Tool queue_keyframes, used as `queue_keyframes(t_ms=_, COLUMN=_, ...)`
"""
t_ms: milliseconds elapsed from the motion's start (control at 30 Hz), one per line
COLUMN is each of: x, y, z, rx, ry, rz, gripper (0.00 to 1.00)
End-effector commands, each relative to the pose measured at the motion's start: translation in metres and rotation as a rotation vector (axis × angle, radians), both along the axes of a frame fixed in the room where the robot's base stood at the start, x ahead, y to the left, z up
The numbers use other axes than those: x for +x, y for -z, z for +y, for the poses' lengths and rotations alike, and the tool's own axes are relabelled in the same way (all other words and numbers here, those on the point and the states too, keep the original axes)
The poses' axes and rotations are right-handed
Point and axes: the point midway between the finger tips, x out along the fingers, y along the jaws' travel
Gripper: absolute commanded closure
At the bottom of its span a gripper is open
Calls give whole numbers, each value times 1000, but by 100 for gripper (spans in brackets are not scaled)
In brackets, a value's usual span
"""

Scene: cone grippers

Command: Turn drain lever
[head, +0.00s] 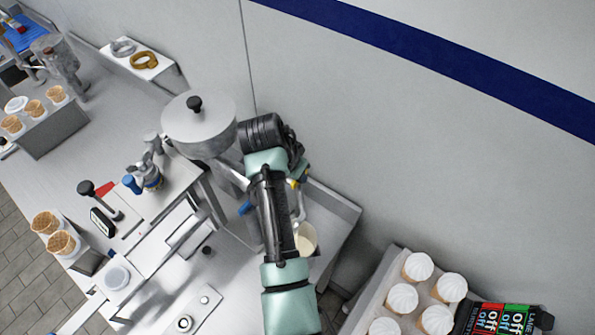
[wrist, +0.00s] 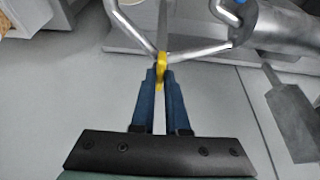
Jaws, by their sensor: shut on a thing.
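The yellow lever (wrist: 162,59) sits where metal pipes (wrist: 207,53) meet, in the upper middle of the wrist view. I take it to be the drain lever. My gripper (wrist: 164,76) has two blue fingers that are shut on the yellow lever, which shows between and just beyond their tips. In the head view my arm reaches up the middle and hides most of the pipework. A small yellow part (head: 293,183) shows just right of my arm there; I cannot tell if it is the same lever. My fingertips are hidden in that view.
A large round metal vessel with a black-knobbed lid (head: 199,122) stands left of my arm. A cream-coloured cup (head: 305,240) is beside my arm. White-topped cones (head: 402,299) stand in a rack at lower right.

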Motion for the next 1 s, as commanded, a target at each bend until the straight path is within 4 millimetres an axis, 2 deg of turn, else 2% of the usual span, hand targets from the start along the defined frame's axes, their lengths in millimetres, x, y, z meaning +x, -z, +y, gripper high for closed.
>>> queue_keyframes(t_ms=433, x=2, y=-2, z=0, rx=-1, ry=10, rz=-6, gripper=100)
queue_keyframes(t_ms=467, x=2, y=-2, z=0, rx=-1, ry=10, rz=-6, gripper=86)
queue_keyframes(t_ms=500, x=2, y=-2, z=0, rx=-1, ry=10, rz=-6, gripper=79)
queue_keyframes(t_ms=600, x=1, y=-2, z=0, rx=0, ry=9, rz=-4, gripper=61)
queue_keyframes(t_ms=633, x=1, y=-1, z=0, rx=0, ry=9, rz=-3, gripper=57)
queue_keyframes(t_ms=1000, x=-1, y=-4, z=1, rx=0, ry=8, rz=-2, gripper=57)
